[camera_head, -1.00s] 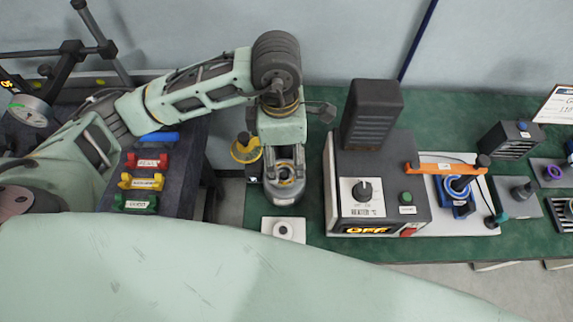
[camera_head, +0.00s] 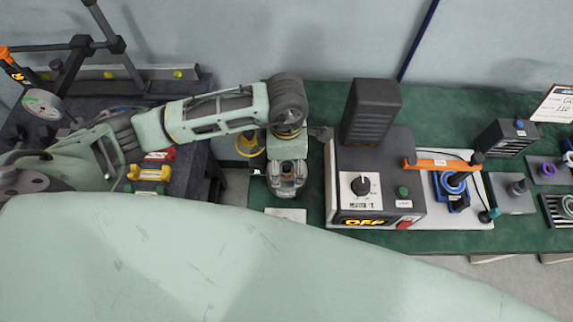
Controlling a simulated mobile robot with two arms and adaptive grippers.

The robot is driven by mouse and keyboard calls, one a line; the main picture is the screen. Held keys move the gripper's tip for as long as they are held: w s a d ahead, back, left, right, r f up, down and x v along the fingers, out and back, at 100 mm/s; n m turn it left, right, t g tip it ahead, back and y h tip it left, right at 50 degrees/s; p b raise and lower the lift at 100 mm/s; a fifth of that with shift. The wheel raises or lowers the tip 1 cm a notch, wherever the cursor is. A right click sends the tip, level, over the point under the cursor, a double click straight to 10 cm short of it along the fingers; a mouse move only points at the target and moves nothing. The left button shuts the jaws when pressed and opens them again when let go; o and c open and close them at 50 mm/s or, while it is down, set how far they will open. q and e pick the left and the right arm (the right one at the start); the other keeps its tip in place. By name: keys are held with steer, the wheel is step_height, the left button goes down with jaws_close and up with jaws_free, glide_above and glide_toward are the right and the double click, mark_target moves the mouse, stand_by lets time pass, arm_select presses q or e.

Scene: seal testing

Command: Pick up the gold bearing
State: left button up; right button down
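My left gripper (camera_head: 287,181) points down near the left end of the green table, seen from above along its arm. Its fingers are hidden under its own body, so whether it is open or shut cannot be told. A small white plate (camera_head: 287,214) lies just in front of it, partly covered by the gripper and my pale green body part. I cannot clearly make out a gold bearing. A yellow rounded thing (camera_head: 248,146) shows just left of the gripper, partly hidden; I cannot tell what it is. My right gripper is out of view.
The heater box (camera_head: 376,190), reading OFF, stands close to the right of the gripper. A dark side table at left holds red (camera_head: 160,155) and yellow (camera_head: 150,173) holders. Green table (camera_head: 430,105) is bare behind the heater.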

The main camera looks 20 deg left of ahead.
arm_select(q)
steer(key=c, duration=1.3)
steer(key=shift+r, duration=0.2)
steer(key=shift+w+r+b, duration=0.1)
steer(key=shift+r+b, duration=0.2)
steer(key=r, duration=0.1)
steer(key=r+b, duration=0.1)
steer(key=d+r, duration=0.1)
steer(key=shift+s+d+r+b, duration=0.1)
steer(key=shift+s+r+b, duration=0.15)
steer(key=shift+b, duration=0.15)
steer(key=shift+s+d+r+b, duration=0.4)
steer(key=shift+s+d+r, duration=0.3)
steer(key=shift+d+r, duration=0.65)
steer(key=shift+s+d+r+b, duration=0.45)
steer(key=shift+s+d+r, duration=0.4)
steer(key=shift+d, duration=1)
steer(key=shift+s+d+r+b, duration=0.4)
steer(key=shift+s+d+r, duration=0.2)
steer(key=shift+d+r, duration=0.8)
steer(key=shift+d+f, duration=0.2)
steer(key=shift+f, duration=0.1)
